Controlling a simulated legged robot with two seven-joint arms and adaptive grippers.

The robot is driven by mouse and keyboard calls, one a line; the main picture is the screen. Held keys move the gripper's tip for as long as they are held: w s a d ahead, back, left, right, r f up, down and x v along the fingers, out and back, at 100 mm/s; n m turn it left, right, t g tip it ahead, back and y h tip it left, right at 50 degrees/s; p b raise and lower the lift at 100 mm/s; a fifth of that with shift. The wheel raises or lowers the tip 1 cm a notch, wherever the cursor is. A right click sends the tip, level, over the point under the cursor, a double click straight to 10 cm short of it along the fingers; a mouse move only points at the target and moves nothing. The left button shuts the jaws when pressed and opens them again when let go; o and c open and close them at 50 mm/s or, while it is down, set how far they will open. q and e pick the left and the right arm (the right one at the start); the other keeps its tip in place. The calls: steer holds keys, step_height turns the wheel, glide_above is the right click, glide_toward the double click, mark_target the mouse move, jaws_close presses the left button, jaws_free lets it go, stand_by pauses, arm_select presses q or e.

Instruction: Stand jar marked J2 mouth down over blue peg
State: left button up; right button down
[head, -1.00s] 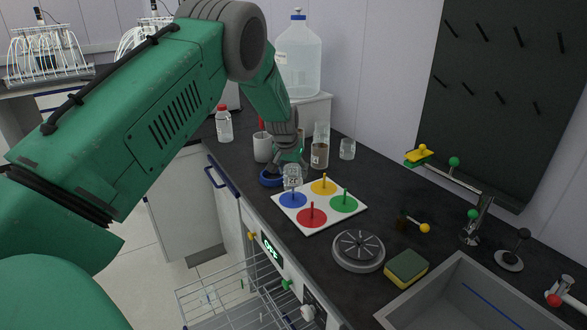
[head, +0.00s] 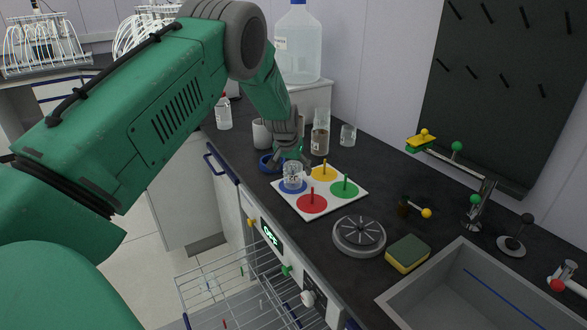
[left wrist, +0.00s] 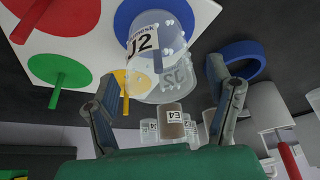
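The clear jar marked J2 (head: 292,175) stands on the blue disc (head: 287,189) of the white peg board (head: 330,208). In the left wrist view the jar (left wrist: 150,45) shows its J2 label, and a dark blue peg shows through its wall. Which end is the mouth is hard to make out. My left gripper (head: 290,155) is just behind and above the jar. In the left wrist view its two fingers (left wrist: 165,85) are spread wide, with the jar beyond their tips and apparently free of them. My right gripper is not in view.
Red (head: 312,204), green (head: 344,190) and yellow (head: 323,173) peg discs share the board. A blue ring (head: 268,163), a brown-filled bottle (head: 320,141) and a clear jar (head: 348,136) stand behind. A grey round plate (head: 359,236), sponge (head: 407,253) and sink (head: 480,290) lie in front.

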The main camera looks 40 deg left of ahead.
arm_select(q)
steer(key=v, duration=1.1)
steer(key=shift+s+r, duration=0.2)
steer(key=shift+r, duration=0.1)
